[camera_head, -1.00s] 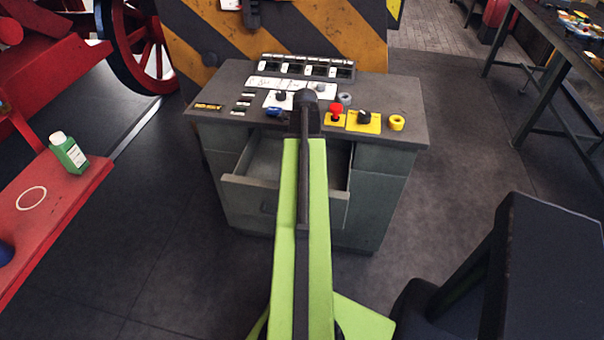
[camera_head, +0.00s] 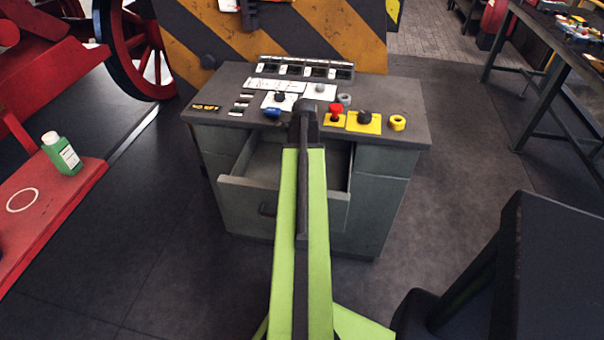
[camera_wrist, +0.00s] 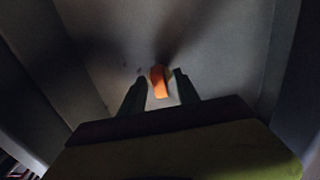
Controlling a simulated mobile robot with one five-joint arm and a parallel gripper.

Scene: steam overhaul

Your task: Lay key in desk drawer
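The desk drawer (camera_head: 237,196) is pulled out of the grey desk, its inside partly covered by my green arm. In the wrist view I look down into the drawer (camera_wrist: 215,60), a grey floor between side walls. A small orange piece (camera_wrist: 160,82), perhaps the key or its tag, shows between the fingertips of my gripper (camera_wrist: 160,84). The dark fingers stand apart, with a narrow gap on each side of the orange piece. Whether it rests on the drawer floor is hard to tell in the shadow. In the head view my gripper is hidden behind the arm.
A green bottle (camera_head: 62,153) stands on a red surface at the left. A workbench (camera_head: 560,45) is at the right. Dark floor is clear around the desk.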

